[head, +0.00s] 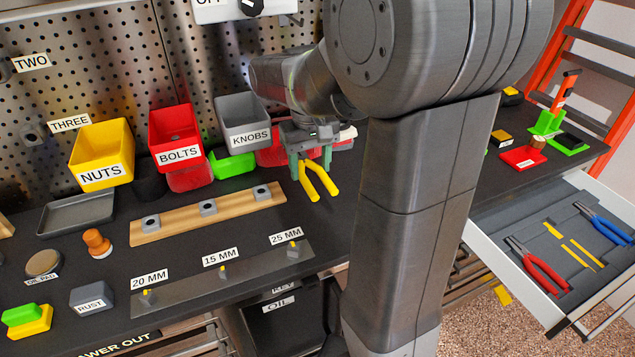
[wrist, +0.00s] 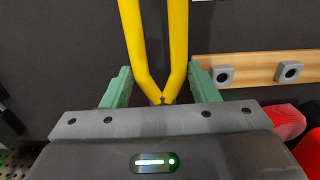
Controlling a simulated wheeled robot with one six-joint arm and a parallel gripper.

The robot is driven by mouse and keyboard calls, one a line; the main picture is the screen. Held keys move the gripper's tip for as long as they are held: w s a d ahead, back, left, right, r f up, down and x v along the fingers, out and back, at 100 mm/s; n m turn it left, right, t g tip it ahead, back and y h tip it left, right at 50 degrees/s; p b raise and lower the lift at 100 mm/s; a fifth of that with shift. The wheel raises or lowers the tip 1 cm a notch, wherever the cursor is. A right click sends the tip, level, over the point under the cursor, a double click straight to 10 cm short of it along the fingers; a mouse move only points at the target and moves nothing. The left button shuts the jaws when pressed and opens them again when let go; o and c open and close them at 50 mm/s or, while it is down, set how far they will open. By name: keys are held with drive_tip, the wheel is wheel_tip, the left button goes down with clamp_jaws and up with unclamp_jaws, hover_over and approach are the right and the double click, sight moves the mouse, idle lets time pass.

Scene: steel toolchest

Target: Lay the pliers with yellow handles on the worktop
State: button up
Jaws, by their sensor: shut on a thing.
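The pliers with yellow handles (head: 318,181) are at my gripper (head: 309,160), over the dark worktop (head: 328,226) in the head view. The handles spread out toward the front. In the wrist view the yellow handles (wrist: 157,45) run away from between the green fingers of my gripper (wrist: 158,92), which is shut on the pliers near the pivot. The plier jaws are hidden behind the gripper body. I cannot tell whether the pliers touch the worktop or hang just above it.
A wooden strip with knobs (head: 176,220) lies left of the pliers. A metal plate (head: 250,268) with size labels is in front. A grey KNOBS bin (head: 243,118) hangs behind. An open drawer (head: 520,222) at right holds red pliers (head: 540,268) and blue pliers (head: 606,228).

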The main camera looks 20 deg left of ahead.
wheel_tip(320, 180, down, 8)
drive_tip(key=shift+r, duration=0.1)
idle(0.4)
drive_tip(key=o, duration=1.2)
drive_tip(key=shift+c, duration=0.2)
wheel_tip(320, 180, up, 12)
